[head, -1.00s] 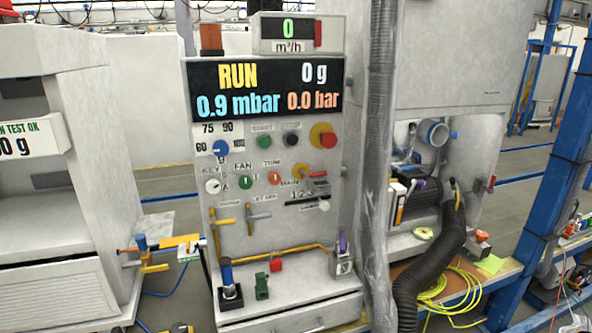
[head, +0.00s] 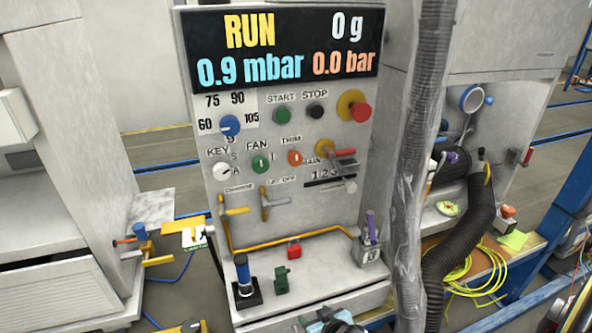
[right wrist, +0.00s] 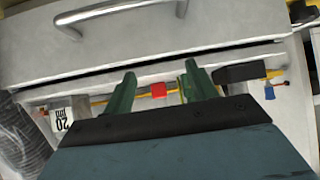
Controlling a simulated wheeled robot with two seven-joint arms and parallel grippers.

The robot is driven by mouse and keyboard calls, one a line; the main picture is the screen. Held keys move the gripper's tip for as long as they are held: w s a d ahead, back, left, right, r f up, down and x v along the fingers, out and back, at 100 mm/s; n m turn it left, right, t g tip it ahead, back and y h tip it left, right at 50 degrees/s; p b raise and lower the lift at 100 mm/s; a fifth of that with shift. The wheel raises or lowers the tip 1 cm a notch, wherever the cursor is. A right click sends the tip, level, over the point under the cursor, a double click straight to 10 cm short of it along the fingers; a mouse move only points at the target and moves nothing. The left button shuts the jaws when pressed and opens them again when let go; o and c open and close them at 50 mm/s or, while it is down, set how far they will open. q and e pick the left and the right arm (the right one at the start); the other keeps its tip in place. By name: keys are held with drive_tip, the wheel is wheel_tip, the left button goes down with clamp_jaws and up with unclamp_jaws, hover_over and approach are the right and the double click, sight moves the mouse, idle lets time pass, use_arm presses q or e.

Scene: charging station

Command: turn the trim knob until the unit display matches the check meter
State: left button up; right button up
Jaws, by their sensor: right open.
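The orange-red trim knob (head: 295,157) sits under the TRIM label on the upright panel, right of the green fan knob. The unit display (head: 279,50) is a black screen reading RUN, 0 g, 0.9 mbar and 0.0 bar. No separate check meter can be made out now. My right gripper (head: 330,322) is low at the bottom edge of the head view, well below the knob and partly cut off. In the right wrist view its two green fingers (right wrist: 161,82) are apart with nothing between them. My left gripper does not show.
A drawer front with a metal handle (right wrist: 122,12) is close to my right gripper. A grey duct (head: 425,130) hangs right of the panel. Key and selector knobs crowd the trim knob.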

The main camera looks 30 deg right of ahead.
drive_tip(key=w+d+r+m+t, duration=0.1)
drive_tip(key=w+r, duration=0.2)
drive_tip(key=r, duration=0.3)
drive_tip(key=w+d+r+t+h, duration=0.1)
drive_tip(key=w+r+t, duration=0.1)
drive_tip(key=r, duration=0.4)
drive_tip(key=w+d+r+m+t, duration=0.1)
drive_tip(key=w+r, duration=0.2)
drive_tip(key=r, duration=0.2)
drive_tip(key=m+t+h, duration=0.2)
drive_tip(key=t, duration=0.1)
approach(296, 160)
drive_tip(key=x, duration=0.8)
drive_tip(key=shift+w+d+f+p, duration=0.1)
drive_tip(key=shift+w+d+p, duration=0.1)
drive_tip(key=shift+p, duration=0.15)
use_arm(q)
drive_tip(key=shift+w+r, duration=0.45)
use_arm(e)
drive_tip(key=c, duration=1)
drive_tip(key=shift+n, duration=0.3)
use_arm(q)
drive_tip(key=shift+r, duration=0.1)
